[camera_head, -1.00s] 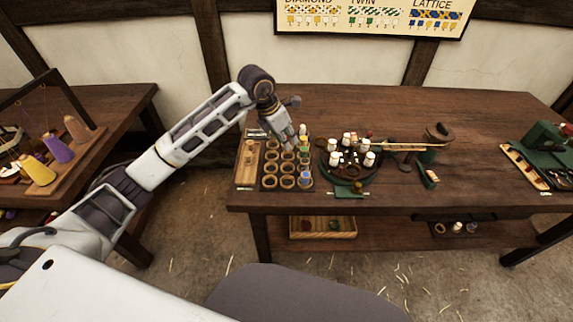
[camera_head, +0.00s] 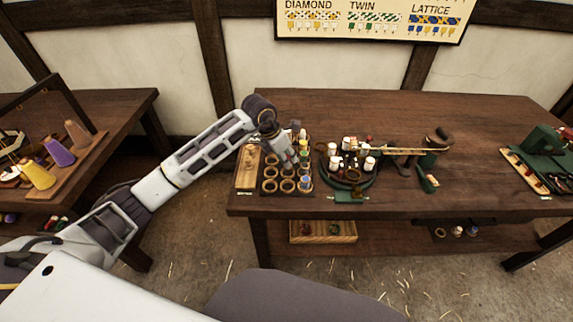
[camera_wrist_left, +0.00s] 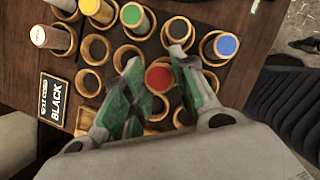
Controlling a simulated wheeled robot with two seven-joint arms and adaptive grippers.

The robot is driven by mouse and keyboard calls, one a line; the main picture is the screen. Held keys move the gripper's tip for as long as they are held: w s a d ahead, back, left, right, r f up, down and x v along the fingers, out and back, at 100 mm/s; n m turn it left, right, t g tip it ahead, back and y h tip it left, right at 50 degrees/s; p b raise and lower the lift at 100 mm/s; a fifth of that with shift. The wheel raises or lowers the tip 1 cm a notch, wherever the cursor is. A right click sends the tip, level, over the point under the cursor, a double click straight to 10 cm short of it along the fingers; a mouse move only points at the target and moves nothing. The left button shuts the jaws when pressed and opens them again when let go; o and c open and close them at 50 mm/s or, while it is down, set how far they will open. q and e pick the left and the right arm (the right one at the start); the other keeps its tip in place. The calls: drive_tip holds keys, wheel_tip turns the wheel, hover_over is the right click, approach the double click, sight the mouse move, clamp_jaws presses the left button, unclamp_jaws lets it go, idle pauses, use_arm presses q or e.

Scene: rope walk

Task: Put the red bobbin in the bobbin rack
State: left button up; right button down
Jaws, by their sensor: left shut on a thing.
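My left gripper (camera_head: 290,165) is over the bobbin rack (camera_head: 270,187), a block of round wooden cups at the left end of the main table. In the left wrist view, the green-padded fingers of the gripper (camera_wrist_left: 160,75) are shut on the red bobbin (camera_wrist_left: 159,77), whose round red top shows between them. The rack's cups (camera_wrist_left: 90,82) surround it there. Whether the bobbin's lower end is inside a cup is hidden. Yellow (camera_wrist_left: 100,10), green (camera_wrist_left: 133,15) and blue (camera_wrist_left: 225,45) bobbins stand in other cups. My right gripper is out of view.
A round braiding stand (camera_head: 350,178) with several white-topped bobbins is just right of the rack. A wooden tray (camera_head: 247,168) lies along the rack's left side. A card reading BLACK (camera_wrist_left: 54,98) is at the rack's edge. The table's middle back is clear.

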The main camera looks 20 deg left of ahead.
use_arm(q)
drive_tip(key=shift+f, duration=0.1)
drive_tip(key=shift+f, duration=1.75)
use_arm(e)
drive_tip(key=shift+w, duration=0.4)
use_arm(q)
drive_tip(key=shift+f, duration=0.15)
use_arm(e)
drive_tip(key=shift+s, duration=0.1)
use_arm(q)
drive_tip(key=o, duration=0.9)
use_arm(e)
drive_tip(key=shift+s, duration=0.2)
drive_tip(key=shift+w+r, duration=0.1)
